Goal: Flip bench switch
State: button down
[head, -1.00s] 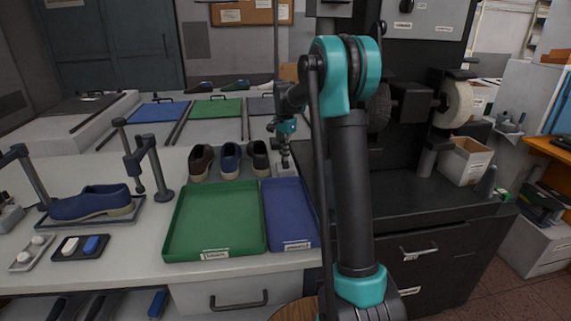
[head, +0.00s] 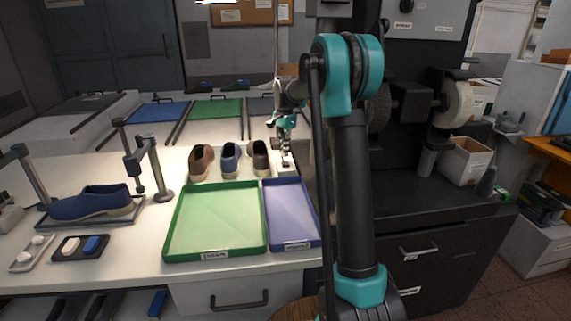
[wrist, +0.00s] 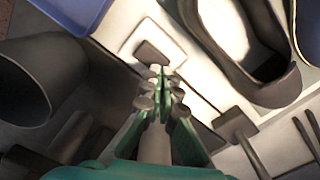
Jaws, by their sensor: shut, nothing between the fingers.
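The bench switch, a white plate with a dark rocker (wrist: 151,52), shows in the wrist view just beyond my fingertips. In the head view its pale base (head: 287,171) stands at the bench's right edge, behind the blue tray, partly hidden by my gripper. My gripper (head: 286,154) points down over it, shut and empty. It also shows in the wrist view (wrist: 158,80), with its fingertips together at the rocker's near edge. I cannot tell whether they touch it. A lamp (head: 218,2) at the top of the head view is lit, and the bench is bright.
A green tray (head: 216,254) and a blue tray (head: 298,245) lie in front. A dark machine bench (head: 420,215) is to the right.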

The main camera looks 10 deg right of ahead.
aim_at(285, 162)
jog(key=shift+r, duration=2.3)
